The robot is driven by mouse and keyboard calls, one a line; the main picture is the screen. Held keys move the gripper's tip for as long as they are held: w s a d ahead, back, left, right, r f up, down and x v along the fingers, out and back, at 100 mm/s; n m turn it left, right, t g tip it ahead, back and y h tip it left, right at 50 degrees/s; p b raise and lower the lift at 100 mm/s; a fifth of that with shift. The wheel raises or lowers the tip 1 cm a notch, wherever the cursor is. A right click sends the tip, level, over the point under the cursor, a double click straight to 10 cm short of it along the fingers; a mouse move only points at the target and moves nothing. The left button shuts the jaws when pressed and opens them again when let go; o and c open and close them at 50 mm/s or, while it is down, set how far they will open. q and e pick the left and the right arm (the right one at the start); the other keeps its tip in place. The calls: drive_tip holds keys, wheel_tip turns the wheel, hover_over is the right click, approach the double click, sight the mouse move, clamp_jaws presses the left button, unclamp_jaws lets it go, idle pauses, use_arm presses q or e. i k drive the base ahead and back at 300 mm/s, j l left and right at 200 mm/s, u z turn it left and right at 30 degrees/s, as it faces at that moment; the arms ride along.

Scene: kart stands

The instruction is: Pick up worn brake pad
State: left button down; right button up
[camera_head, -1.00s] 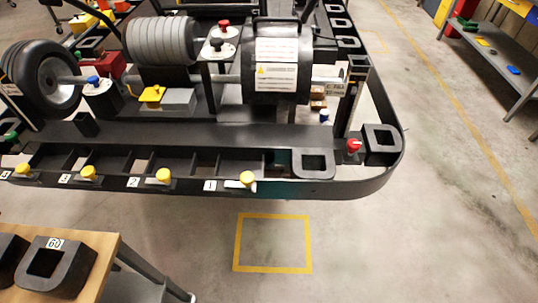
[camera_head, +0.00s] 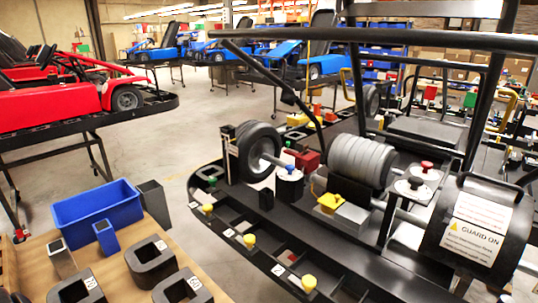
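I cannot make out a worn brake pad for certain in the head view. The black kart stand (camera_head: 300,250) fills the right side, with a row of slots and yellow knobs (camera_head: 309,282) along its near edge. On it are a black wheel (camera_head: 257,150), a grey ribbed roll (camera_head: 361,161), a grey block with a yellow top (camera_head: 331,203) and a black drum guard (camera_head: 477,228) labelled "GUARD ON". Neither of my grippers shows in this view.
A wooden table (camera_head: 125,275) at the lower left holds a blue bin (camera_head: 97,211), a small blue cup (camera_head: 106,236), a tall dark container (camera_head: 154,203) and several dark square holders (camera_head: 151,262). A red kart (camera_head: 60,92) stands at the left. Grey floor (camera_head: 200,130) lies clear between.

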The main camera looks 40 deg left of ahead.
sight(305, 148)
drive_tip(key=u, duration=0.85)
